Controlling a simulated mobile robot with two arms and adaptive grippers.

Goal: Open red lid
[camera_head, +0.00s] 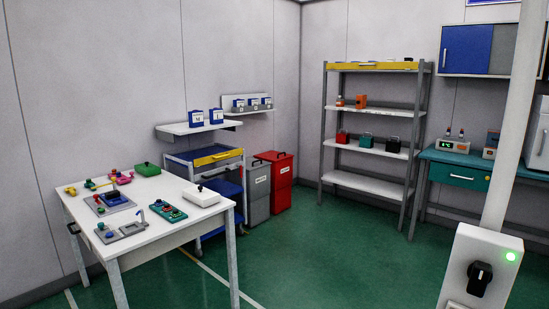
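A red bin (281,187) stands on the floor near the back corner, to the right of a grey bin (257,203). Its red lid (275,156) is on top and looks shut, with a small dark handle at the front. A small pale label is on the red bin's front. The grey bin partly hides its left side. Neither of my grippers is in view.
A white table (150,220) with small parts stands at the left. A blue cart (225,190) stands between it and the bins. A grey shelf rack (365,183) stands right of the bins. A white post with a box (480,265) is at the near right. Green floor (320,250) is clear.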

